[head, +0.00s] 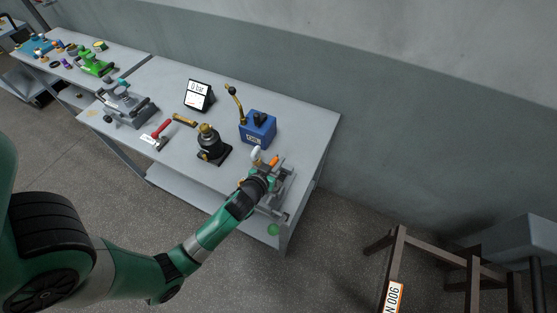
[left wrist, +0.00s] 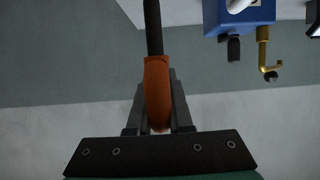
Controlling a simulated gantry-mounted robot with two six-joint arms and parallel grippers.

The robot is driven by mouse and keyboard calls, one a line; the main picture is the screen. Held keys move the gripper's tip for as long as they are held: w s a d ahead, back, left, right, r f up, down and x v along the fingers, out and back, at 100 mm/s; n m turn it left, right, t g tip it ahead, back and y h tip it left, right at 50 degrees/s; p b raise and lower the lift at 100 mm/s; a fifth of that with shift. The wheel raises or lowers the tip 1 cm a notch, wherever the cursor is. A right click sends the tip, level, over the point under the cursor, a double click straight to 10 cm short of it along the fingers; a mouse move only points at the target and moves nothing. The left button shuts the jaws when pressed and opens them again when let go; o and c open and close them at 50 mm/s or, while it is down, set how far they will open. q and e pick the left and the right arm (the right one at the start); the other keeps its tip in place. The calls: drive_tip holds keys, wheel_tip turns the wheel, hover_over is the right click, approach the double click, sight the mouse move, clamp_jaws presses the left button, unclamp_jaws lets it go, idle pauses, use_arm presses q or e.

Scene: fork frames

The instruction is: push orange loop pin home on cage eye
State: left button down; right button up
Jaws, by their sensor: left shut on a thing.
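My left gripper (head: 265,167) is over the grey fixture (head: 286,184) at the near right end of the table. In the left wrist view, the two dark fingers of my left gripper (left wrist: 157,115) are shut on an orange piece, which I take for the orange loop pin (left wrist: 157,82). A dark rod (left wrist: 153,28) runs from its far end to the top edge of that view. A bit of orange (head: 275,159) also shows beside the gripper in the head view. The cage eye cannot be made out; my gripper and wrist hide part of the fixture. My right gripper is not in view.
A blue box (head: 258,130) with a brass fitting stands behind the gripper. A black-and-brass cylinder (head: 208,145) stands left of it. A red-handled tool (head: 160,131), a display (head: 199,95) and another grey fixture (head: 127,105) are farther left.

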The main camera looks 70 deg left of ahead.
use_arm(q)
drive_tip(key=shift+f+b, duration=2.4)
drive_tip(key=shift+f, duration=0.1)
drive_tip(key=shift+f+b, duration=2.9)
drive_tip(key=shift+f, duration=0.15)
drive_tip(key=c, duration=0.8)
unclamp_jaws()
drive_tip(key=shift+r, duration=0.1)
drive_tip(key=shift+o, duration=0.2)
drive_tip(key=p+v, duration=0.1)
drive_tip(key=v, duration=1)
drive_tip(key=shift+s+d+r, duration=0.1)
drive_tip(key=shift+s+d, duration=0.1)
drive_tip(key=shift+d, duration=0.05)
